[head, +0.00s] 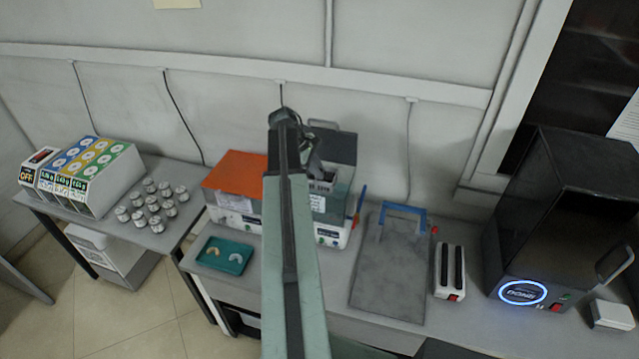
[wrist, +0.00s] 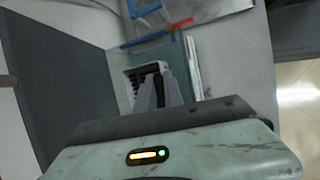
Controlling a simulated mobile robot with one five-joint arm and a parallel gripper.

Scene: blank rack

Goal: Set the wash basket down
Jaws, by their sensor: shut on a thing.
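My gripper (wrist: 163,95) is shut in the wrist view, its grey fingers close together at a pale slatted thing. That thing looks like part of the wash basket (wrist: 147,71); most of it is hidden behind the fingers. In the head view my arm reaches forward over the bench, and its end is above the open bath of the two-bath washer (head: 338,234). The basket cannot be made out clearly there. I cannot tell whether it touches the bath. The grey lid (head: 334,146) of this bath stands up; it also fills the left of the wrist view (wrist: 50,80).
An orange lid (head: 235,172) covers the left bath. A grey board (head: 390,280) with a blue frame lies right of the washer. Further right are a white slotted device (head: 449,272) and a dark cabinet (head: 555,220). A teal tray (head: 222,256) lies front left.

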